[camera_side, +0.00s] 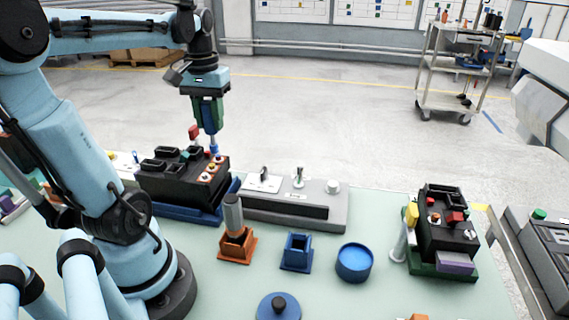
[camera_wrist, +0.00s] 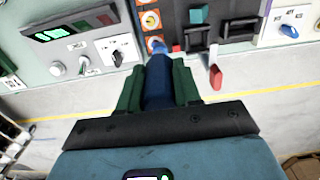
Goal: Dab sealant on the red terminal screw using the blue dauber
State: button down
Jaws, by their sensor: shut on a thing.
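My gripper (camera_side: 208,118) has green fingers and is shut on the blue dauber (camera_side: 214,148), which hangs tip down. In the wrist view the dauber (camera_wrist: 158,85) stands between the green fingers, its light-blue tip over the end of a row of ringed terminal screws (camera_wrist: 150,20). The screws (camera_side: 209,169) sit on the right side of the black breaker block (camera_side: 160,182) in the side view. Red and orange show among them, but I cannot tell which one is the red screw. The tip is at or just above the nearest screw; contact is unclear.
A red lever (camera_side: 194,132) stands up beside the dauber. A grey switch panel (camera_side: 300,205) lies to the right. Orange (camera_side: 237,246) and blue (camera_side: 297,252) holders, a blue dish (camera_side: 354,262) and a second breaker block (camera_side: 446,222) stand on the green table.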

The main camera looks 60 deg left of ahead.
jog(key=shift+r, duration=3.55)
